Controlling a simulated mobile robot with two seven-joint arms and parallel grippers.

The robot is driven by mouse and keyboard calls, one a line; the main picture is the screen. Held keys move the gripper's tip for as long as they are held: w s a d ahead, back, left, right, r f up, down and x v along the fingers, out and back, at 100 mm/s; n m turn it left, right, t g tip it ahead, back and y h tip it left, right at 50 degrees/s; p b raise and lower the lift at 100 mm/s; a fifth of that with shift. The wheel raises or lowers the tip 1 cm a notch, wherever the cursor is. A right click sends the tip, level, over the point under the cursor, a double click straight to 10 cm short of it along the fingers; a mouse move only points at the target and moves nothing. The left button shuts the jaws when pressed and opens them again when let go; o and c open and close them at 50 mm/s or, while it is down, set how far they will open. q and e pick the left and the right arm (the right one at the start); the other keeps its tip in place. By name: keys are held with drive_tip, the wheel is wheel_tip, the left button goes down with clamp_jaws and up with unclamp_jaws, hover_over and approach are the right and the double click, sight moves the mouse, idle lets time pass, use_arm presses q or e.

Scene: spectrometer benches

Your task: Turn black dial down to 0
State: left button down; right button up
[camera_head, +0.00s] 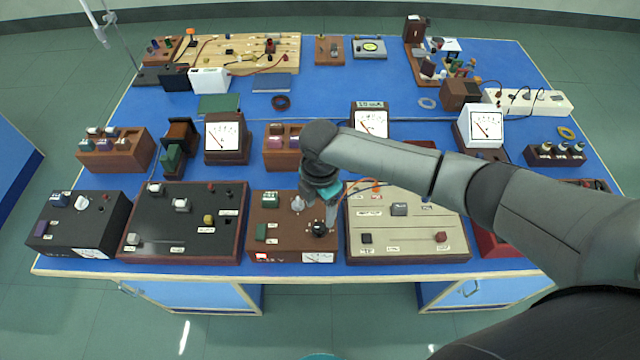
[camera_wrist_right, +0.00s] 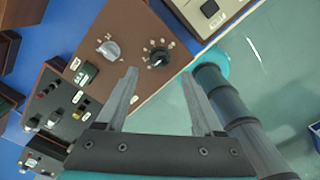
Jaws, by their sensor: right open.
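The black dial (camera_head: 319,229) is a small round knob on a brown box (camera_head: 287,246) near the front edge of the blue table. In the right wrist view, the black dial (camera_wrist_right: 158,58) has a ring of pale marks around it; I cannot read its setting. A grey-white knob (camera_wrist_right: 109,49) sits beside it on the same panel. My right gripper (camera_wrist_right: 160,73) is open and empty, with its fingertips just short of the dial, one to each side. In the head view my right gripper (camera_head: 320,206) is just above the dial and partly covers the panel. My left gripper is not in view.
A dark panel box (camera_head: 150,227) stands close on the left and a cream panel box (camera_head: 430,232) close on the right. White-faced meters (camera_head: 222,136) and a brown block stand behind. A strip of blue tabletop runs along the front edge.

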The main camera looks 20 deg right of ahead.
wheel_tip(320, 180, up, 8)
idle(0.7)
